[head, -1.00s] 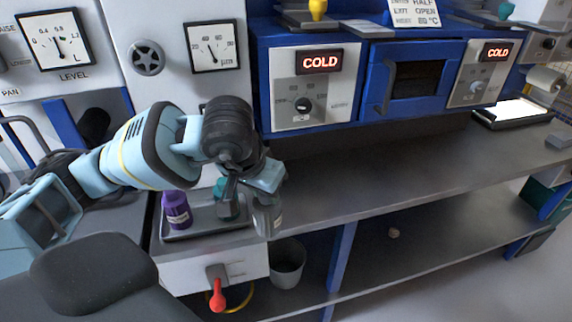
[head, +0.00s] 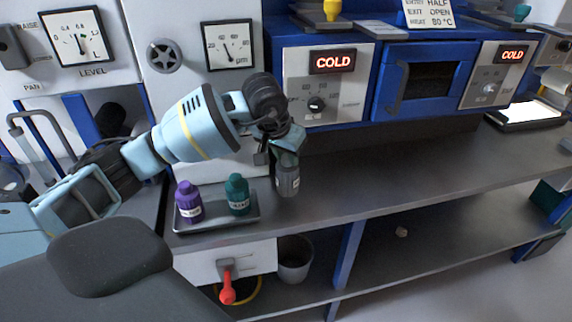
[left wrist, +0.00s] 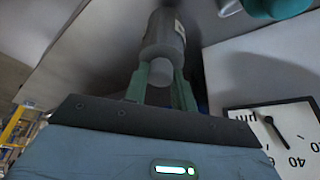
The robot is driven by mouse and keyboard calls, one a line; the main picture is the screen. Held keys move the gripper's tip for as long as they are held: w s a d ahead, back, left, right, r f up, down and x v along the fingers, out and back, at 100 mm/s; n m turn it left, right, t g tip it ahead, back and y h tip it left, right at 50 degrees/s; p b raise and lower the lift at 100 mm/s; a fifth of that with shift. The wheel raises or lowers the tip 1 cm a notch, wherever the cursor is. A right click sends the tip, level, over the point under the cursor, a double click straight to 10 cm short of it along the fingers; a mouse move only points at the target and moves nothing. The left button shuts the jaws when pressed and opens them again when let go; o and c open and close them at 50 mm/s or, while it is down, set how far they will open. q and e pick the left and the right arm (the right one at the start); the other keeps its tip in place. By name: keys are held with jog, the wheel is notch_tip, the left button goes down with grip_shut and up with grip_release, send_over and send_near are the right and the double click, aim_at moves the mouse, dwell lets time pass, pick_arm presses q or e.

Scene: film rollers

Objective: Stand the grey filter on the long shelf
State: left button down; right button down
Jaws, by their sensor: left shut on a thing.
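The grey filter (head: 287,181) is a dark grey bottle-shaped piece with a pale label, upright in the head view. My left gripper (head: 286,160) is shut on its top. The filter is just right of the small tray, over the long grey counter-like shelf (head: 420,165); I cannot tell whether its base touches. In the left wrist view, the green fingers of the left gripper (left wrist: 163,88) hold the grey filter (left wrist: 164,36) between them. My right gripper is not in view.
A grey tray (head: 216,225) holds a purple bottle (head: 188,203) and a teal bottle (head: 237,196). A blue oven (head: 425,80) with panels reading COLD stands behind. A lower shelf (head: 440,238) and a bin (head: 295,260) are below.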

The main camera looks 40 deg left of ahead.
pick_arm(q)
jog(key=shift+w+f, duration=0.15)
jog(key=shift+f, duration=1.6)
jog(key=shift+a+f, duration=0.1)
jog(key=shift+f, duration=0.1)
jog(key=c, duration=1.1)
grip_release()
jog(key=shift+c, duration=0.2)
jog(key=shift+r, duration=0.1)
jog(key=shift+r, duration=0.3)
jog(key=v, duration=1.1)
jog(key=shift+r+p, duration=0.3)
jog(key=shift+p, duration=0.05)
